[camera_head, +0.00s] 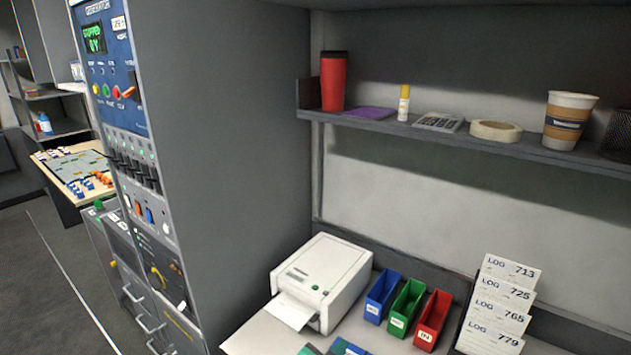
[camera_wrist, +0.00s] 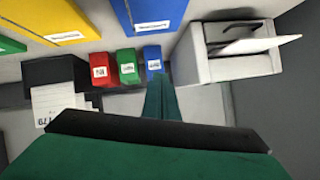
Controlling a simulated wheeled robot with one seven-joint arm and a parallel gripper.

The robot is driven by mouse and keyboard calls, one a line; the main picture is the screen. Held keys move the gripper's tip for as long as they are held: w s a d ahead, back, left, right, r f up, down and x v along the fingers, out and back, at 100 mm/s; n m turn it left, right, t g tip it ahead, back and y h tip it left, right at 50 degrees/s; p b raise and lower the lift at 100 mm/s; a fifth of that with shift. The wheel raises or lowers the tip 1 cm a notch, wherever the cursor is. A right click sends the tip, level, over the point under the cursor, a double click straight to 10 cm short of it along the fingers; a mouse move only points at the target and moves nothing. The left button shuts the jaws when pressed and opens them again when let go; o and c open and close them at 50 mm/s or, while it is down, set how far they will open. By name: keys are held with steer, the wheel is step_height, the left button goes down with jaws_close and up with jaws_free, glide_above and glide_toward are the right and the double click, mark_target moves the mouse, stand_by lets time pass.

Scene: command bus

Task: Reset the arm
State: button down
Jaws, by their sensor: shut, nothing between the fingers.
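My gripper (camera_wrist: 160,82) shows in the wrist view, its green fingers together with nothing between them. The fingertips appear just in front of the blue bin (camera_wrist: 153,58) in the picture; I cannot tell the exact gap. The gripper is not in the head view. In the wrist view the green bin (camera_wrist: 128,68) and red bin (camera_wrist: 102,70) stand left of the blue one, and the white printer (camera_wrist: 225,68) with a paper sheet is to the right.
The head view shows the desk (camera_head: 240,343) with the printer (camera_head: 322,280), bins and log cards (camera_head: 497,310). Above is a shelf (camera_head: 450,140) with a red tumbler (camera_head: 333,82) and paper cup (camera_head: 568,118). A tall generator cabinet (camera_head: 215,150) stands left. Open floor (camera_head: 50,270) lies beyond.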

steer(key=s+f+n, duration=0.1)
steer(key=s+f, duration=0.1)
steer(key=s, duration=0.1)
steer(key=s+f+n+t+y, duration=0.1)
steer(key=s+f+n, duration=0.1)
steer(key=s+f, duration=0.1)
steer(key=s+d+f+n+y, duration=0.1)
steer(key=s+f, duration=0.1)
steer(key=s, duration=0.1)
steer(key=shift+s+f+n+t, duration=0.2)
steer(key=shift+f+n+t, duration=0.05)
steer(key=shift+n+t, duration=0.15)
steer(key=s+a+f+n+t+y, duration=0.1)
steer(key=s+f+n, duration=0.1)
steer(key=s, duration=0.4)
steer(key=s+a+f+n+y, duration=0.1)
steer(key=s+f+y, duration=0.1)
steer(key=s, duration=0.5)
steer(key=s+a+r, duration=0.2)
steer(key=s+r, duration=0.2)
steer(key=s, duration=0.6)
steer(key=s+a+r+n+t, duration=0.1)
steer(key=s+a+r, duration=0.2)
steer(key=s, duration=0.7)
steer(key=shift+a+r+y, duration=0.2)
steer(key=shift+r+y, duration=0.15)
steer(key=shift+y, duration=0.05)
stand_by(2.5)
